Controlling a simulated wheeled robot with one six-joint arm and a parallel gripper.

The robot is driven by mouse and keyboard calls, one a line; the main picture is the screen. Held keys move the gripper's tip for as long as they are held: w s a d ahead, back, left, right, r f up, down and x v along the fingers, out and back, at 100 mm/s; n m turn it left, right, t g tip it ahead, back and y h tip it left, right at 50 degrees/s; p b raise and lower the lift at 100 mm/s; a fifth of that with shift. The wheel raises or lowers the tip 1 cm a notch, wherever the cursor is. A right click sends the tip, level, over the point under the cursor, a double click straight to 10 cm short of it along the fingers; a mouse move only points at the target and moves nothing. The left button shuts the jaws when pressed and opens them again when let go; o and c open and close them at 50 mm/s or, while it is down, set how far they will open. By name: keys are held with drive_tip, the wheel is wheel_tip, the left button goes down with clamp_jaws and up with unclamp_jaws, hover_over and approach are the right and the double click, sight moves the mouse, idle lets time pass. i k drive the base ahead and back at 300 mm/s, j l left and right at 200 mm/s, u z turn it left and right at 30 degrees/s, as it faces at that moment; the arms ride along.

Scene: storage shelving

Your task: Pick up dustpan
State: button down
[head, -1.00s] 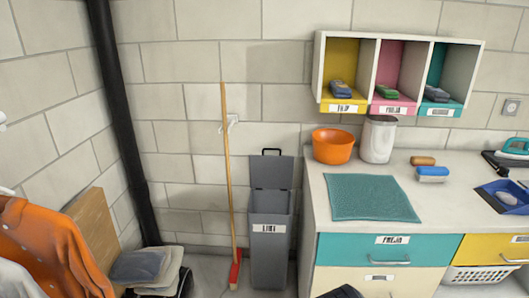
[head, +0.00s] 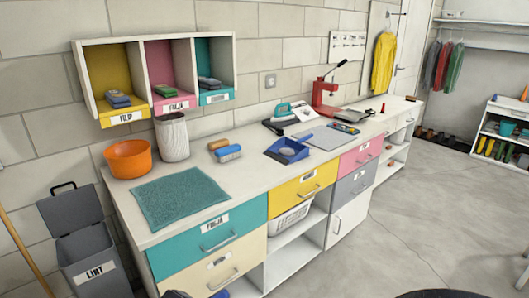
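A blue dustpan (head: 290,149) lies on the white countertop, near its middle, above the yellow drawer. Something small and pale rests in or on its pan; I cannot tell what. My gripper is not clearly in view; only a dark rounded shape shows at the bottom edge of the head view, and I cannot tell which part it is.
Left of the dustpan lie a blue brush (head: 228,153) and a brown brush (head: 218,144). Behind it stands a teal iron (head: 283,111). A grey board (head: 325,138) lies to its right. A red press (head: 327,94) stands further back. The floor (head: 400,235) at right is open.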

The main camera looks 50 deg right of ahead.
sight(285, 150)
drive_tip(key=z, duration=1.9)
drive_tip(key=i+l, duration=0.15)
drive_tip(key=i, duration=0.3)
drive_tip(key=i+l+u, duration=0.15)
drive_tip(key=i, duration=0.3)
drive_tip(key=i+l, duration=0.15)
drive_tip(key=i, duration=0.3)
drive_tip(key=i+l+u, duration=0.15)
drive_tip(key=i, duration=0.3)
